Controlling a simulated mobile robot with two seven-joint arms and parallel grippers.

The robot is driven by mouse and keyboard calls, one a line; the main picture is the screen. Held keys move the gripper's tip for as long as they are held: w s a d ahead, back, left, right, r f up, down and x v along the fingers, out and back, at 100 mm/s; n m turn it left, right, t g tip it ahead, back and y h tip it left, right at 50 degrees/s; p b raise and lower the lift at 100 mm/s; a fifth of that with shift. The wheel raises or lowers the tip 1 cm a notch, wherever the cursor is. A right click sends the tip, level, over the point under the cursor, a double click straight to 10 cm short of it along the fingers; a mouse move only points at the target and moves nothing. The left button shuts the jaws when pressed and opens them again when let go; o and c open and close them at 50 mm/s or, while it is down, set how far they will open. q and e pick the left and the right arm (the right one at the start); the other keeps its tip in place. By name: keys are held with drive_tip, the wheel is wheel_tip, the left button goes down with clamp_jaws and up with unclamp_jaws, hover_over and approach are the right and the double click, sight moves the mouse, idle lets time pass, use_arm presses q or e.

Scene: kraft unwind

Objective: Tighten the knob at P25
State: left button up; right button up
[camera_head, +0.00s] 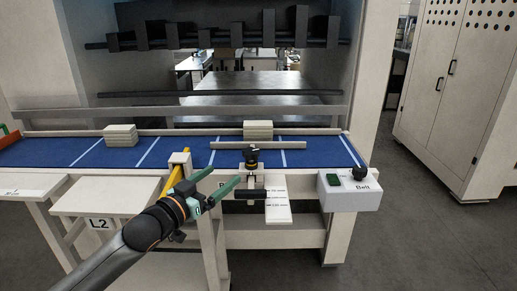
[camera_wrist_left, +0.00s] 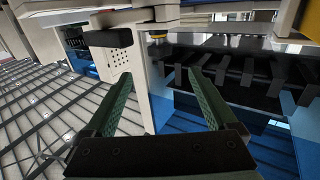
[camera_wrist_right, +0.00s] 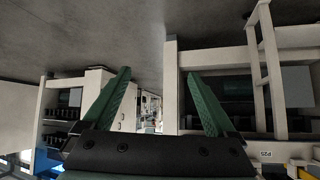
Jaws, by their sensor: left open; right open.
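A black knob (camera_head: 251,155) with a thin yellow band stands on a bracket at the front edge of the blue belt. A white scale plate (camera_head: 277,207) and a black bar (camera_head: 250,194) sit below it. My left gripper (camera_head: 224,176) is open and empty, left of the knob and apart from it. In the left wrist view its green fingers (camera_wrist_left: 160,75) are spread, with a yellow-banded part (camera_wrist_left: 158,36) beyond them. My right gripper (camera_wrist_right: 158,75) is open and empty in the right wrist view, and out of the head view. A small label there (camera_wrist_right: 266,155) appears to read P25.
A control box (camera_head: 349,191) marked Belt, with a green button and black knob, stands at right. A yellow bar (camera_head: 174,176) and post stand by my left arm. Floor is clear at right.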

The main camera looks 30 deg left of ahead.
sight(246, 156)
use_arm(q)
drive_tip(key=shift+w+d+p, duration=0.15)
drive_tip(key=shift+w+p, duration=0.7)
drive_tip(key=shift+w, duration=5.2)
use_arm(e)
drive_tip(key=shift+s+r, duration=0.4)
drive_tip(key=shift+r, duration=0.3)
use_arm(q)
drive_tip(key=shift+c, duration=0.4)
drive_tip(key=c, duration=1.3)
drive_tip(key=shift+r, duration=0.1)
use_arm(e)
drive_tip(key=shift+r, duration=0.1)
